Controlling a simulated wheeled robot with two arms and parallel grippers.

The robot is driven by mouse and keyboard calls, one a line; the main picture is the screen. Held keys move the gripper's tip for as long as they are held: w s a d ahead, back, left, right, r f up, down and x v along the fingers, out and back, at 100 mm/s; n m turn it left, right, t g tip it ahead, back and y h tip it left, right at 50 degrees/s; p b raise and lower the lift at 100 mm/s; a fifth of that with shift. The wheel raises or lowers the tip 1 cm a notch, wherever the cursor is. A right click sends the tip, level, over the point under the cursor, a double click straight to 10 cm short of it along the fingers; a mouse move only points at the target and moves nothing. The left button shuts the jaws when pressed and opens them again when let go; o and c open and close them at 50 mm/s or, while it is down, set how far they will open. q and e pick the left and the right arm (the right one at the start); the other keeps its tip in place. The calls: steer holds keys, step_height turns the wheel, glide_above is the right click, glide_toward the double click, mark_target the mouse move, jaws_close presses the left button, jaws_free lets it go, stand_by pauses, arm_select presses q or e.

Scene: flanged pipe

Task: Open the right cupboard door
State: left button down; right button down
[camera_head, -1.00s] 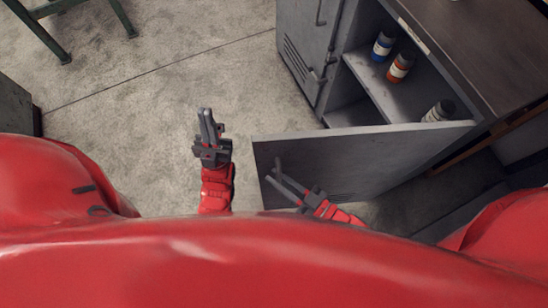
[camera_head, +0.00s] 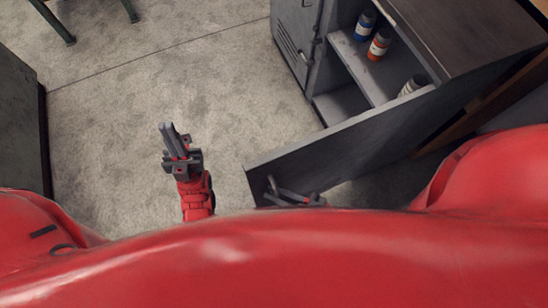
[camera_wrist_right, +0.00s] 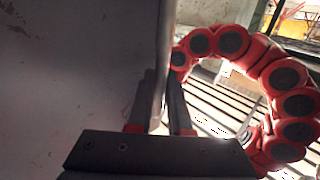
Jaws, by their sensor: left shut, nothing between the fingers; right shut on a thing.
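The right cupboard door (camera_head: 345,142) is a grey panel that stands swung wide open from the grey cupboard (camera_head: 345,103). Its handle (camera_head: 271,184) is near the free edge, on the side facing me. My right gripper (camera_head: 283,195) is at that handle and shut on it; my red body hides part of the gripper and arm. In the right wrist view the fingers (camera_wrist_right: 164,105) close around a thin upright bar, with a grey panel filling the left side. My left gripper (camera_head: 172,138) is shut and empty, over bare floor left of the door.
Inside the cupboard, a blue-labelled jar (camera_head: 365,25), an orange-labelled jar (camera_head: 379,44) and a pale jar (camera_head: 412,86) stand on a shelf. The left cupboard door (camera_head: 297,40) is closed. Concrete floor (camera_head: 110,130) is clear; a dark cabinet (camera_head: 20,120) stands at far left.

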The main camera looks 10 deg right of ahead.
steer(key=c, duration=1.1)
jaws_free()
steer(key=shift+d, duration=0.1)
steer(key=v, duration=1.7)
steer(key=shift+s+d+p, duration=0.1)
steer(key=shift+s+p, duration=0.1)
steer(key=shift+p, duration=0.15)
